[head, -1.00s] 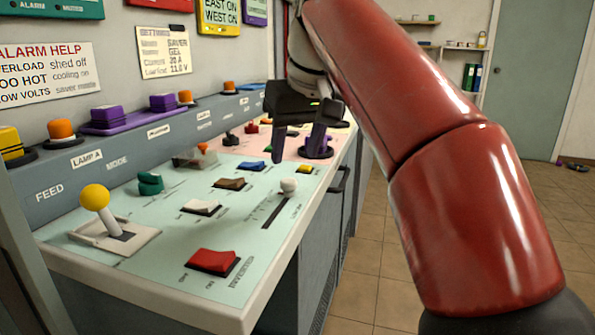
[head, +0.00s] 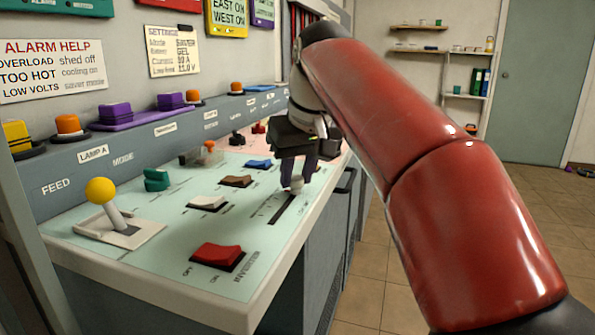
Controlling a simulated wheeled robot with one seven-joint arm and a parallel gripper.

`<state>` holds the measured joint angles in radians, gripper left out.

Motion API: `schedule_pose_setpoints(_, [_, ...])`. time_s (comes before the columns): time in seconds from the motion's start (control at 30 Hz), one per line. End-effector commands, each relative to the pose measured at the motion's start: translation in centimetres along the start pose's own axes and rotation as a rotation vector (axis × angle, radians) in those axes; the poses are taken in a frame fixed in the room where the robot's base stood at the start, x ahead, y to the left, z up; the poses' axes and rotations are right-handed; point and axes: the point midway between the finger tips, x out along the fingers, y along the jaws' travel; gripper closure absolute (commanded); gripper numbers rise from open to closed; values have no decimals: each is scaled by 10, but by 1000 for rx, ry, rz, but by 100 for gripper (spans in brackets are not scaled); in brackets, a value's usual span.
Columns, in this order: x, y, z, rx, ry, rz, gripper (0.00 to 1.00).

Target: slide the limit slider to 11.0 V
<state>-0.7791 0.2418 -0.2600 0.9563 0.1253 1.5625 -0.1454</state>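The limit slider is a white round knob (head: 297,184) at the far end of a dark slot (head: 281,210) near the right edge of the pale green panel. Small scale marks run beside the slot, too small to read. My gripper (head: 297,180) points down over the slider. Its two dark purple fingers stand close on either side of the knob and appear shut on it. The settings note (head: 174,52) on the wall shows several lines, the last reading about 11.0 V.
A red rocker switch (head: 218,254), a white rocker (head: 208,203), a brown rocker (head: 236,181) and a blue one (head: 258,164) sit left of the slot. A yellow-knobbed lever (head: 100,191) stands at the near left.

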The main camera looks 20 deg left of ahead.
Motion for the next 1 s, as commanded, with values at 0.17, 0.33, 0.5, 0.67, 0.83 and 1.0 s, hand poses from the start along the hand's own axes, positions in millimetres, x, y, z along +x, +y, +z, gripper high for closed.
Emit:
schedule_pose_setpoints(0.17, [0,0,0,0,1,0,100])
schedule_pose_setpoints(0.33, [-1,-1,1,-1,1,-1,100])
schedule_pose_setpoints(0.5, [-6,-16,15,-3,2,-3,100])
schedule_pose_setpoints(0.67, [-9,-22,20,-1,1,-1,100])
schedule_pose_setpoints(0.83, [-9,-22,19,-1,1,-1,100])
schedule_pose_setpoints(1.0, [-9,-22,19,0,1,-1,52])
